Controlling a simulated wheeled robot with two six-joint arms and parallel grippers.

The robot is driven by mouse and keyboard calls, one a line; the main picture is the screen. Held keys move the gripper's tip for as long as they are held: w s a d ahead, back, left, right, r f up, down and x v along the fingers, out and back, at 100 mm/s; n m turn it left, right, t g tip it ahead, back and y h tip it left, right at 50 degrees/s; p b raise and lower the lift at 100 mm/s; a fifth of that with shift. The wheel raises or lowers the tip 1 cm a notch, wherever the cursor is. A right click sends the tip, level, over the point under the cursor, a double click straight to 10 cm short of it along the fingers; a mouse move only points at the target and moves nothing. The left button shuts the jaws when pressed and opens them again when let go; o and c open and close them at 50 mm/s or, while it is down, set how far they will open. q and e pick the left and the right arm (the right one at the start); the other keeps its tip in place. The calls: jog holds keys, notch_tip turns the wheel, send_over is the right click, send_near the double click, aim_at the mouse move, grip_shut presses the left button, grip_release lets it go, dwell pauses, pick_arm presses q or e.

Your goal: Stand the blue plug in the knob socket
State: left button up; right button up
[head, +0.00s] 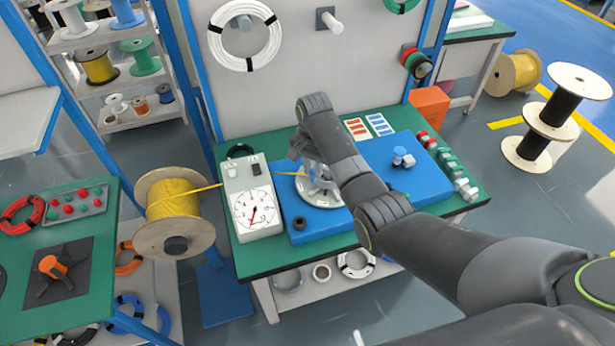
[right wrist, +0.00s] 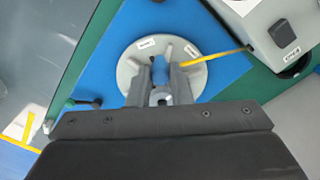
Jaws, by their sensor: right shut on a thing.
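My right gripper (head: 316,177) is over the round light grey disc (head: 318,198) on the blue board. In the right wrist view, my right gripper (right wrist: 161,75) is shut on a small blue piece (right wrist: 160,68), which looks like the blue plug. It is in front of the disc (right wrist: 135,64); I cannot tell whether it touches it or stands in a hole. A grey ring shows between the fingers. I cannot tell which part is the knob socket. My left gripper is not in view.
The blue board (head: 355,225) lies on the green table. A gauge box (head: 252,203) stands left of the disc, and a yellow cable (head: 287,173) runs to it.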

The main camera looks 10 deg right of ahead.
jog(key=w+d+b, duration=0.7)
jog(key=b, duration=0.1)
jog(key=shift+w+b, duration=0.35)
jog(key=shift+f, duration=0.2)
dwell(0.5)
jog(key=shift+f+b, duration=1)
jog(key=shift+f, duration=0.8)
jog(key=shift+f, duration=0.35)
jog(key=o, duration=0.8)
